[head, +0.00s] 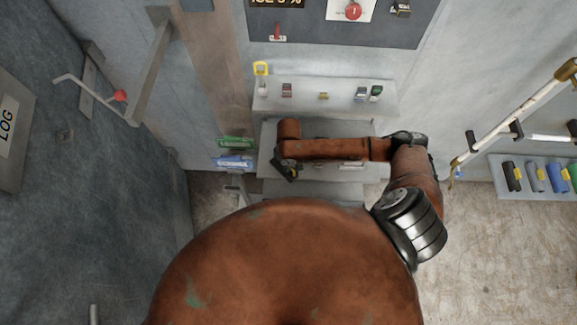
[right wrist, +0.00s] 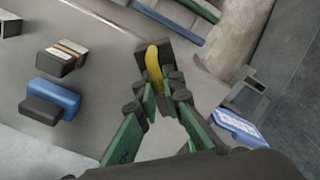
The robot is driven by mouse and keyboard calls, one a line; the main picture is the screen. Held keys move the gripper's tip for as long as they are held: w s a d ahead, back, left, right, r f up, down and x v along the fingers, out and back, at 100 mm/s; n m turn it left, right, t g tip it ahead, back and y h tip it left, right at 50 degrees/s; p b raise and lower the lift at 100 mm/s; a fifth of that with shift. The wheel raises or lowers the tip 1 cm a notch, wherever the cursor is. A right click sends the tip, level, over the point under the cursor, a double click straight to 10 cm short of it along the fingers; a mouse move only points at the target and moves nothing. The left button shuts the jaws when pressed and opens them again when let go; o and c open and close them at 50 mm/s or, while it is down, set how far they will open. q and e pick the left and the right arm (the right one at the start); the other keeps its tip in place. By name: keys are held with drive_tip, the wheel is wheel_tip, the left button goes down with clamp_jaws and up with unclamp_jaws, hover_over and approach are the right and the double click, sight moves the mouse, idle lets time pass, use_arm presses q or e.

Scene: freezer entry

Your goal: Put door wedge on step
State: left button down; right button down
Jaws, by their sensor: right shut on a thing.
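My right gripper (head: 287,172) points down near the left end of a grey stepped surface; its fingers are small and dark in the head view. In the right wrist view the green fingers (right wrist: 163,98) are shut on a dark piece with a curved yellow strip (right wrist: 154,68), which seems to be the door wedge. I cannot tell whether it touches anything below. The grey step (head: 310,188) shows in the head view, partly hidden by my arm and body. My left gripper is out of view.
A grey shelf (head: 320,95) with several small items stands behind. Green (head: 235,142) and blue (head: 233,162) labelled items are left of my gripper. A door with a red-knobbed handle (head: 120,95) is at left. A rack of coloured cylinders (head: 535,190) is at right.

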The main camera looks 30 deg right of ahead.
drive_tip(key=shift+f, duration=0.1)
drive_tip(key=c, duration=2.1)
unclamp_jaws()
wheel_tip(320, 180, up, 12)
drive_tip(key=shift+r+p, duration=0.15)
drive_tip(key=shift+p, duration=0.65)
